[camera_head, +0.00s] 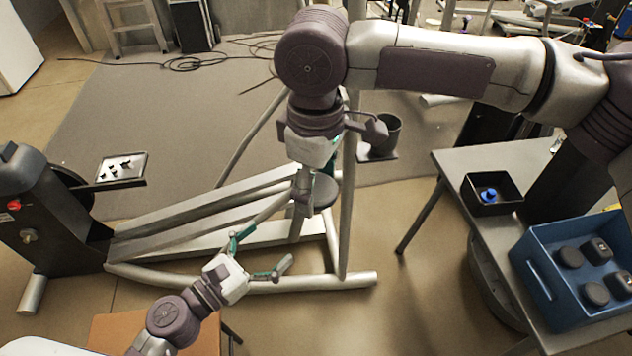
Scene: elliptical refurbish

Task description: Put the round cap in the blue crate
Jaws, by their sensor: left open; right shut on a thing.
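My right gripper (304,190) reaches down from above over the elliptical frame. It is shut on a dark round disc, the round cap (323,191), just above the frame's rails. The fingers partly hide the cap, and I cannot tell whether it touches the frame. My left gripper (258,254), with teal finger pads, is open and empty below and left of it, in front of the frame. The blue crate (572,233) is on the grey table at the right, with several dark rounded pieces in it, well away from both grippers.
The elliptical machine (200,213) fills the middle and left, with an upright post beside my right gripper. A small black box (484,209) with a blue item stands on the table (470,160) behind the crate. A tray (141,160) with small black parts is at left. Cables lie behind.

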